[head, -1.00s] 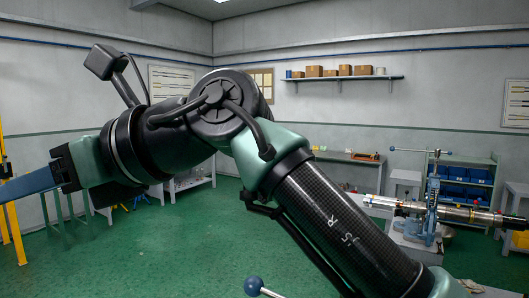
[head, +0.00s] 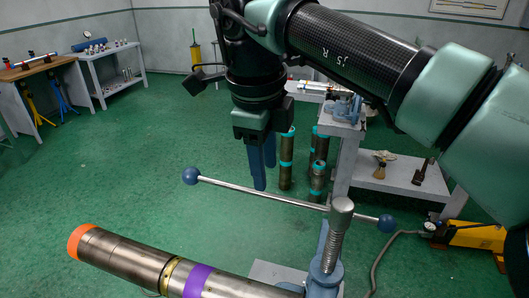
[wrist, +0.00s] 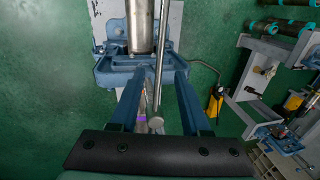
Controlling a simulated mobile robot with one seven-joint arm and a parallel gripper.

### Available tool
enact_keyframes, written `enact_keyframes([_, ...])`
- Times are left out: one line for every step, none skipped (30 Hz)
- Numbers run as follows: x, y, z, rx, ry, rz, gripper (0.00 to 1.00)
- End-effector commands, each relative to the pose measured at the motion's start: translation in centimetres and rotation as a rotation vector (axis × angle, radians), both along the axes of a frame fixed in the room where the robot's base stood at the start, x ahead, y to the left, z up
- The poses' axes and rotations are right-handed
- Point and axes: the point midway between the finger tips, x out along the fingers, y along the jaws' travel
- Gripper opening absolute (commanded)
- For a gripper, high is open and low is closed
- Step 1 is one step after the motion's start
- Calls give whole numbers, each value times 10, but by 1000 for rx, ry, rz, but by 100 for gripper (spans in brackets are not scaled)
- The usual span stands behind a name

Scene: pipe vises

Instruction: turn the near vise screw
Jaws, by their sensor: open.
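The near vise screw (head: 334,245) stands upright as a threaded grey post at the lower right of the head view. A thin metal handle bar (head: 265,198) crosses its top, with blue balls (head: 191,175) at both ends. My gripper (head: 263,186) points down, its blue fingers behind the bar's left half in the picture.
A pipe (head: 135,258) with an orange end and purple band lies in the near vise. A far vise (head: 343,105) stands on a bench behind. Upright pipes (head: 287,160) stand beside it. A yellow pump (head: 475,235) with a hose is at right. Green floor is clear at left.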

Motion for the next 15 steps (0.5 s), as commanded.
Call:
enact_keyframes([1,0,-8,2,4,1,47])
enact_keyframes([2,-1,-13,2,3,1,47])
enact_keyframes([3,-1,-20,2,3,1,47])
enact_keyframes([4,-1,-25,3,4,1,47])
enact_keyframes([5,-1,-29,3,2,1,47])
enact_keyframes([6,-2,-33,3,2,1,47])
enact_keyframes([7,-2,-37,3,2,1,47])
enact_keyframes([7,-2,-40,3,2,1,47])
enact_keyframes([8,-2,-43,2,1,1,47])
enact_keyframes([8,-2,-45,2,0,1,47])
enact_keyframes([9,-2,-47,2,-1,1,47])
enact_keyframes([9,-2,-48,2,0,2,47])
enact_keyframes([9,-2,-49,2,0,2,47])
enact_keyframes([9,-2,-50,2,0,2,47])
enact_keyframes([9,-2,-50,2,0,2,47])
